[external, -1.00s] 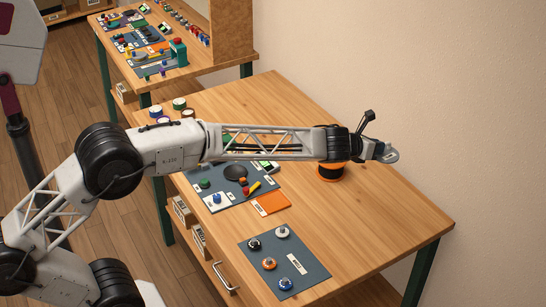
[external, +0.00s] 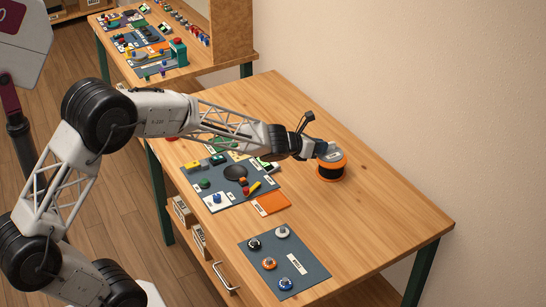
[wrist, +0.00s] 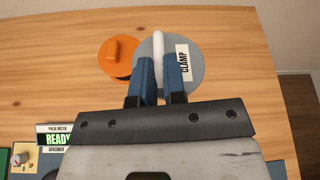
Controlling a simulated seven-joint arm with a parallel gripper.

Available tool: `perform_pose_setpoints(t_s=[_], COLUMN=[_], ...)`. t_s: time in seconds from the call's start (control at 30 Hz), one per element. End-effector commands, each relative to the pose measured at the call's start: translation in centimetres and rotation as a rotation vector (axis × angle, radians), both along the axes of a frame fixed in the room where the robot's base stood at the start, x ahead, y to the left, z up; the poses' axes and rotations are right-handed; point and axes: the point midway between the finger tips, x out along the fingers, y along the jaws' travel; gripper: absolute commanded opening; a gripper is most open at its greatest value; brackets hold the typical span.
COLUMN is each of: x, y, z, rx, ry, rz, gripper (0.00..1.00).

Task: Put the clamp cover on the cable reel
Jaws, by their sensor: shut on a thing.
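The clamp cover is a grey disc with a white bar handle and a "CLAMP" label; in the wrist view (wrist: 196,78) it is between and beyond my fingers. My gripper (wrist: 160,66) is shut on its handle. The cable reel (external: 331,173) is a black drum with orange rims, standing on the table. In the wrist view the reel's orange top (wrist: 110,65) with a raised orange knob shows left of the cover, which hides its right part. In the external view the cover (external: 329,153) overlaps the reel's top. I cannot tell whether they touch.
A dark panel with coloured parts (external: 215,200) lies left of the reel, with an orange card (external: 271,204) beside it. A grey mat (external: 290,277) with several round knobs is nearer the front. The table right of the reel is clear.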

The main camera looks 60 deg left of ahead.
Motion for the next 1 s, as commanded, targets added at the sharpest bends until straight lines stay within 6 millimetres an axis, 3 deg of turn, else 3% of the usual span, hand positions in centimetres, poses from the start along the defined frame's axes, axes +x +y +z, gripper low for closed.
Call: perform_pose_setpoints(t_s=[0.2, 0.4, 1.0], x=[-3.7, -5.9, -6.6], y=[3.2, 4.6, 5.1], z=[-1.3, -1.9, -2.1], rx=[-0.008, -0.012, -0.012], ry=[-0.013, -0.026, -0.032], rz=[0.001, 0.001, 0.000], gripper=[0.00, 0.00, 0.00])
